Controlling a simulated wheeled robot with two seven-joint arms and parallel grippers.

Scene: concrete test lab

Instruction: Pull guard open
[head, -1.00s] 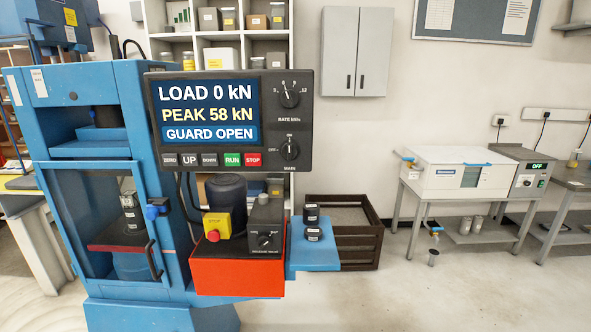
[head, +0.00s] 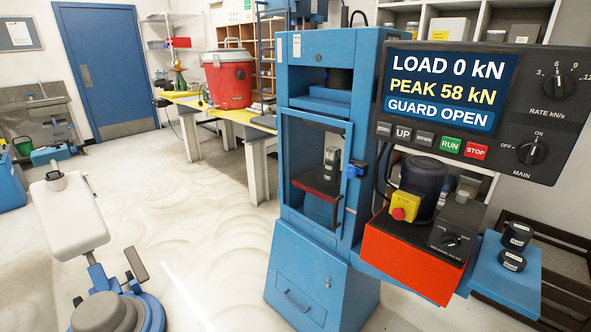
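The blue press (head: 312,265) stands in the middle of the head view. Its guard (head: 284,165) is a blue-framed clear door across the chamber. The guard's dark handle (head: 336,212) is at its lower right, below a blue latch block (head: 353,171). The panel screen (head: 443,88) reads LOAD 0 kN, PEAK 58 kN and GUARD OPEN. The guard looks close to its frame; I cannot tell how far it stands ajar. Neither of my grippers is in view.
A red orange base (head: 405,262) with a yellow stop button box (head: 404,204) juts out right of the guard. Two dark cylinders stand on a blue shelf (head: 505,283). A floor machine (head: 108,312) stands at lower left. Floor (head: 205,250) between it and the press is clear.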

